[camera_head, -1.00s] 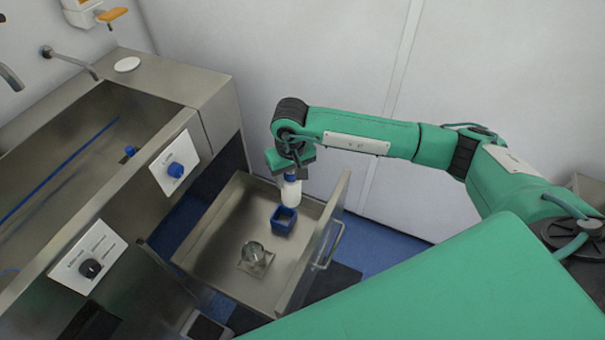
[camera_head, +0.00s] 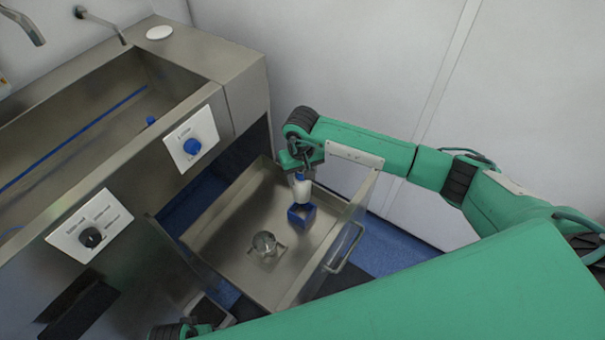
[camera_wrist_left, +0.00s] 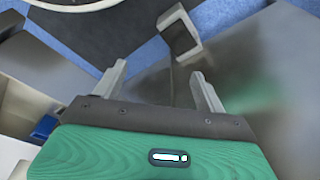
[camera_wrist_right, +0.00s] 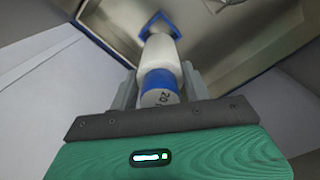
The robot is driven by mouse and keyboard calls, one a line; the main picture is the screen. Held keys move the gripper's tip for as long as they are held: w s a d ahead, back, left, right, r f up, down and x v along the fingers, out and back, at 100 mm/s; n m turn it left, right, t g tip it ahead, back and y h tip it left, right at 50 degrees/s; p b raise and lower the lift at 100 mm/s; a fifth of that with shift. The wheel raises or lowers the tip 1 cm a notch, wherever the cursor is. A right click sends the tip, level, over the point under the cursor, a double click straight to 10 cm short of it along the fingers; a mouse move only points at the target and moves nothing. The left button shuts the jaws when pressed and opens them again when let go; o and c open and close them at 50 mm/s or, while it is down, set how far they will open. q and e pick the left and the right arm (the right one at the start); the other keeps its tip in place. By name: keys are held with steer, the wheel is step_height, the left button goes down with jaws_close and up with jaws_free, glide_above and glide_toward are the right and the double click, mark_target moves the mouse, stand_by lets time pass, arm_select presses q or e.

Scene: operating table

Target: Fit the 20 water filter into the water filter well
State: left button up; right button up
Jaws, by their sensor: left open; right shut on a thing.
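The water filter (camera_head: 302,189) is a white cylinder with a blue band, marked 20. My right gripper (camera_wrist_right: 158,82) is shut on its blue end, and its white end points down toward the water filter well. The well is a blue square holder (camera_head: 301,216) in the open drawer. In the right wrist view the filter's white end overlaps the near side of the blue well (camera_wrist_right: 152,22); I cannot tell if it is inside the rim. My left gripper (camera_wrist_left: 160,80) is open and empty; only its wrist shows at the head view's bottom edge.
A round glass piece (camera_head: 264,245) stands in the steel drawer (camera_head: 228,222) left of the well. The drawer front with a handle (camera_head: 345,250) stands close to the right. A steel sink (camera_head: 90,130) with control panels lies left.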

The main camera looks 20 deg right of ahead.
mark_target(302, 187)
steer(key=shift+f+b, duration=0.1)
steer(key=shift+b, duration=0.3)
steer(key=shift+f+b, duration=0.65)
steer(key=shift+f, duration=0.05)
step_height(302, 187, down, 2)
steer(key=shift+f+b, duration=0.1)
steer(key=shift+b, duration=0.85)
steer(key=shift+f+b, duration=0.85)
steer(key=shift+f, duration=0.1)
arm_select(q)
step_height(302, 187, up, 13)
steer(key=t, duration=0.1)
steer(key=shift+s+a+f+t, duration=0.2)
steer(key=shift+s+t, duration=0.1)
steer(key=shift+s, duration=0.15)
steer(key=shift+f+b, duration=0.35)
steer(key=shift+b, duration=0.05)
arm_select(e)
steer(key=shift+f, duration=0.1)
